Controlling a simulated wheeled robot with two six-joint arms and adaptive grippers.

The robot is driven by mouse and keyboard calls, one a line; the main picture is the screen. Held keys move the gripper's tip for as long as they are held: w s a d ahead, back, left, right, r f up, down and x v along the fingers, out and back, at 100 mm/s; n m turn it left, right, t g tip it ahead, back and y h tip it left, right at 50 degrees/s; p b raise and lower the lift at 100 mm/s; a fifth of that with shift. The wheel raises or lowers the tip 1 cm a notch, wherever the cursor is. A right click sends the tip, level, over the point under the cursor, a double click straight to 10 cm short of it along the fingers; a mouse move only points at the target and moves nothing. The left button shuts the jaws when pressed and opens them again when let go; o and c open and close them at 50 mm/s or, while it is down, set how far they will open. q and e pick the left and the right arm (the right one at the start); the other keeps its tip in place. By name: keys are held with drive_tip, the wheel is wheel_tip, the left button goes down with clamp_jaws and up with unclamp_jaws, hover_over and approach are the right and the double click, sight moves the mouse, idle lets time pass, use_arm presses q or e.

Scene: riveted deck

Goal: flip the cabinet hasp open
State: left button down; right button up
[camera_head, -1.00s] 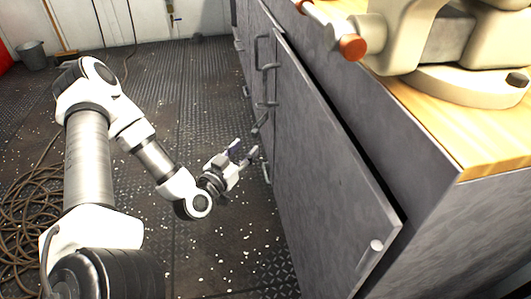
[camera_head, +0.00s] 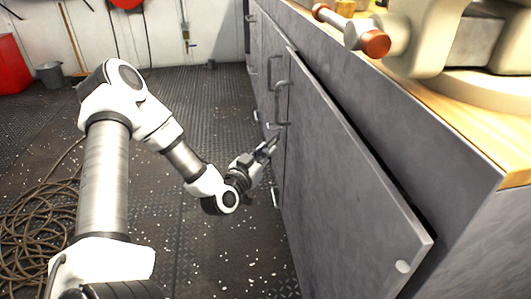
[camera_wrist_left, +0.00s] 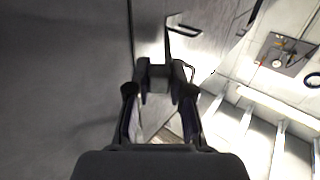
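The grey cabinet front (camera_head: 345,165) runs along the right of the head view. Small metal fittings sit along its far part, including a bar handle (camera_head: 271,70) and a lower fitting (camera_head: 283,108). I cannot make out which part is the hasp. My left gripper (camera_head: 273,143) is beside the cabinet front, just below the lower fitting; I cannot tell whether it touches. In the left wrist view its fingertips (camera_wrist_left: 158,76) come together with nothing clearly held. A dark handle (camera_wrist_left: 183,31) shows beyond them. My right gripper is not in view.
A wooden worktop (camera_head: 462,112) with a vise (camera_head: 440,40) tops the cabinet. Coiled cable (camera_head: 35,235) lies on the floor at left. A bucket (camera_head: 49,74) stands far back. The floor between is open.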

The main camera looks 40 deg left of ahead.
use_arm(q)
drive_tip(key=shift+w+d, duration=0.25)
drive_tip(key=shift+d, duration=0.6)
drive_tip(key=c, duration=1)
unclamp_jaws()
drive_tip(key=shift+w+d, duration=0.1)
drive_tip(key=shift+c, duration=0.2)
drive_tip(key=v, duration=0.7)
